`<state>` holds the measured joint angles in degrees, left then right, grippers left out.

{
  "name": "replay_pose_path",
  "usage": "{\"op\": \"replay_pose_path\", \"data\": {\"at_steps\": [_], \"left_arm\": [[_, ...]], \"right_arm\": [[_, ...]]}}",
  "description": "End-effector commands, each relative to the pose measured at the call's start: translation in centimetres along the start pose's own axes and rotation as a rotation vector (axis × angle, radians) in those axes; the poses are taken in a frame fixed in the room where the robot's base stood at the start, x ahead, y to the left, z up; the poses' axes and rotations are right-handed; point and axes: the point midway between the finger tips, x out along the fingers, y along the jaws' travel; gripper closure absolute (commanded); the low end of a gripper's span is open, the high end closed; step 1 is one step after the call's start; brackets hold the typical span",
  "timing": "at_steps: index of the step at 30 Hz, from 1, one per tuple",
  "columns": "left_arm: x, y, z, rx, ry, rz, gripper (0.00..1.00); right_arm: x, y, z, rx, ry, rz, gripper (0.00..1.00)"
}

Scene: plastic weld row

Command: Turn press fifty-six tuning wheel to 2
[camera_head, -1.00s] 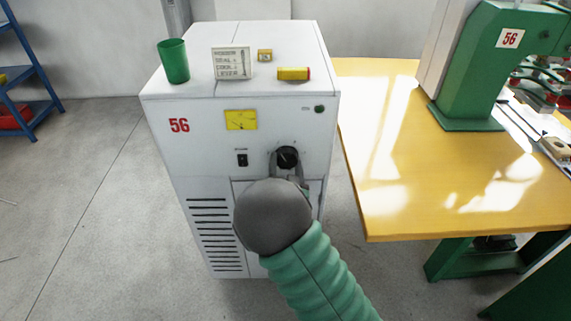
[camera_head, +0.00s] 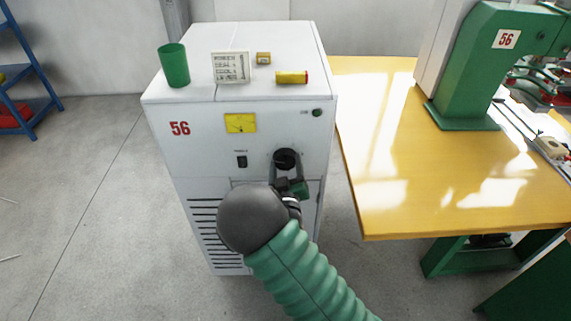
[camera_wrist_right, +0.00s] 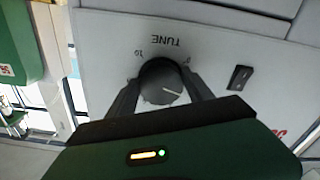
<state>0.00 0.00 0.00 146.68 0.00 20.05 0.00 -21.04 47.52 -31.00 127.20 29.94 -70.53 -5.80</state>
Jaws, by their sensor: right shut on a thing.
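The tuning wheel is a round black knob (camera_head: 286,159) on the front of the white cabinet marked 56 (camera_head: 190,148). In the right wrist view the knob (camera_wrist_right: 162,84) sits under the word TUNE, which appears upside down, with a white pointer line on its face and scale ends marked 0 and 10. The exact reading is too small to tell. My right gripper (camera_head: 287,166) is shut on the knob, one finger on each side, as the right wrist view also shows (camera_wrist_right: 162,92). My left gripper is out of view.
A green cup (camera_head: 174,66), a card (camera_head: 231,67) and a yellow cylinder (camera_head: 291,77) are on top. A yellow table (camera_head: 390,150) with a green press (camera_head: 480,60) stands right.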

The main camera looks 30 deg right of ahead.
Motion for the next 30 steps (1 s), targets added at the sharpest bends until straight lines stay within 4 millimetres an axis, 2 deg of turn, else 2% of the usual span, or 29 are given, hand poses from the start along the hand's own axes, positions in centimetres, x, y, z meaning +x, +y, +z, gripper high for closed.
{"op": "replay_pose_path", "data": {"at_steps": [7,21,22,26,30], "left_arm": [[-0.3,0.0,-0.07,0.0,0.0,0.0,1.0],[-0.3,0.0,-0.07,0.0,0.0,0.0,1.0],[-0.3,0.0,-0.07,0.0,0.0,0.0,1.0],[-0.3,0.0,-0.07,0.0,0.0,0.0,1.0],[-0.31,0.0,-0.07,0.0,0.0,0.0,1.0]], "right_arm": [[-0.08,-0.12,0.2,-0.067,-0.005,-0.004,0.81],[-0.09,-0.2,0.26,-0.079,-0.006,-0.006,0.81],[-0.09,-0.2,0.26,-0.078,-0.006,-0.006,0.38],[-0.07,-0.16,0.2,-0.078,-0.004,-0.005,0.2],[-0.06,-0.09,0.12,-0.077,-0.003,-0.003,0.19]]}}
